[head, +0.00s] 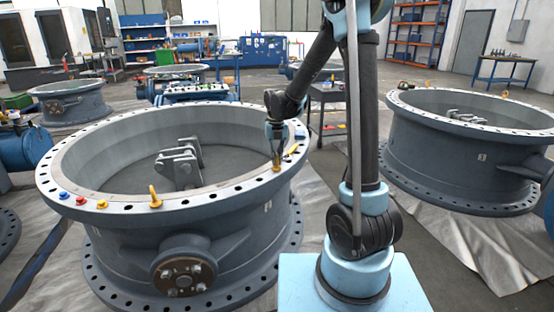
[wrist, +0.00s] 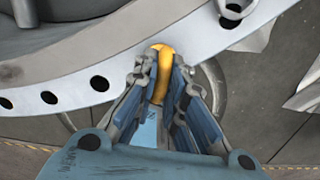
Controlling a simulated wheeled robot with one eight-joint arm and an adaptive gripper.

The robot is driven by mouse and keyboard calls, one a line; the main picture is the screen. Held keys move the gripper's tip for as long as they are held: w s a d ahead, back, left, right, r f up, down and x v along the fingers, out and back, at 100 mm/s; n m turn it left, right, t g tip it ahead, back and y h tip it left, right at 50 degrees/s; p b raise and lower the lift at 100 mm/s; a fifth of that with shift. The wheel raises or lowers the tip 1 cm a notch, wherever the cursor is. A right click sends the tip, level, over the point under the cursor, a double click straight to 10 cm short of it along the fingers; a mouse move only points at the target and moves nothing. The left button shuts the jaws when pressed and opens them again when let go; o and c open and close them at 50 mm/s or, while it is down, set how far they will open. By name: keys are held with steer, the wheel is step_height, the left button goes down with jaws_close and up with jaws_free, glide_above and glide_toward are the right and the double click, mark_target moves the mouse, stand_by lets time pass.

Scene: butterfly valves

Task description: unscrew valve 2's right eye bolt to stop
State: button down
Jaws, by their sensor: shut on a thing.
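The right eye bolt (head: 277,166) is yellow-orange and stands on the flange of the large grey valve (head: 70,208) at left in the head view. My gripper (head: 275,140) is directly above it, pointing down. In the wrist view the yellow eye bolt (wrist: 163,55) shows between the two fingers of my gripper (wrist: 160,78), which are shut on it. The bolt's lower part and thread are hidden. I cannot read the valve's number clearly.
Another yellow eye bolt (head: 155,197) stands on the near rim, with small blue, red and yellow pieces (head: 82,199) to its left. A bracket (head: 180,160) rises inside the valve. A second large valve (head: 450,160) stands at right, beyond my arm.

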steer(key=shift+w, duration=0.1)
steer(key=c, duration=1.7)
jaws_free()
steer(key=shift+o, duration=0.2)
step_height(320, 180, up, 12)
